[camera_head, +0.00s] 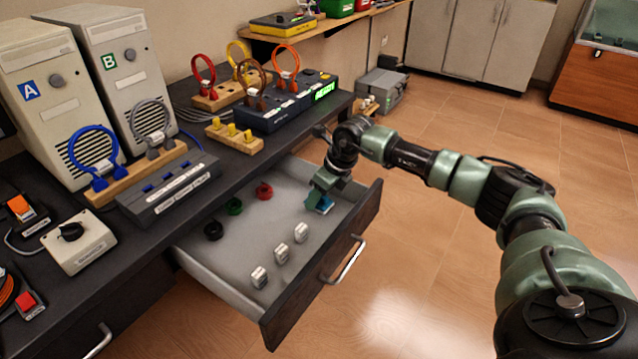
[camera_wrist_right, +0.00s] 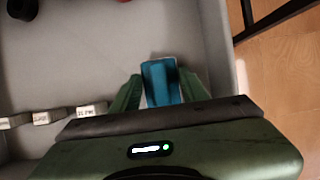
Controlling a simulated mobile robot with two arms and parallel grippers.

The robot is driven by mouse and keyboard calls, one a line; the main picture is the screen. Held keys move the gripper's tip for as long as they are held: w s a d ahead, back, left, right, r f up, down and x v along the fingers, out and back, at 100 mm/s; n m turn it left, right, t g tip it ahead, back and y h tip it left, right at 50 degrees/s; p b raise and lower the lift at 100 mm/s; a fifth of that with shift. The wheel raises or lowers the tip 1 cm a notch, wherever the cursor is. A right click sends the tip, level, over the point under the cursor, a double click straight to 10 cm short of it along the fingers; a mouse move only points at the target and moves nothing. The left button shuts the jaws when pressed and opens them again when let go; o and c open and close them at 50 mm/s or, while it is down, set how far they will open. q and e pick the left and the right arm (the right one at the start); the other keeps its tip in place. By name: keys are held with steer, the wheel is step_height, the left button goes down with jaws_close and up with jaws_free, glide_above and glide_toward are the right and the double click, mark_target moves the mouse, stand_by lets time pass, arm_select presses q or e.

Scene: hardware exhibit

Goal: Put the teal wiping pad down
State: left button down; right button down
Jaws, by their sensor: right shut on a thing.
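The teal wiping pad (camera_head: 321,205) is in the right part of the open drawer (camera_head: 222,271), under my right gripper (camera_head: 318,197). In the right wrist view the pad (camera_wrist_right: 162,82) sits between the two green fingers of my right gripper (camera_wrist_right: 161,92), which is shut on it. The pad is at or just above the drawer floor; I cannot tell whether it touches. The arm reaches in from the right over the drawer front. My left gripper is not in view.
The drawer also holds black (camera_head: 213,231), green (camera_head: 233,206) and red (camera_head: 264,190) round items and several small labelled pale blocks (camera_head: 282,252). Bare drawer floor lies between them. The drawer front with its handle (camera_head: 343,260) stands on the near side. The dark bench (camera_head: 180,210) carries cables and devices.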

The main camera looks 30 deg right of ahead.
steer(key=shift+f, duration=0.7)
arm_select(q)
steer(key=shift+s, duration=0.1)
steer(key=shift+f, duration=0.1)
arm_select(e)
steer(key=shift+f, duration=0.1)
steer(key=shift+f, duration=0.1)
steer(key=c, duration=0.8)
jaws_free()
steer(key=shift+o, duration=0.3)
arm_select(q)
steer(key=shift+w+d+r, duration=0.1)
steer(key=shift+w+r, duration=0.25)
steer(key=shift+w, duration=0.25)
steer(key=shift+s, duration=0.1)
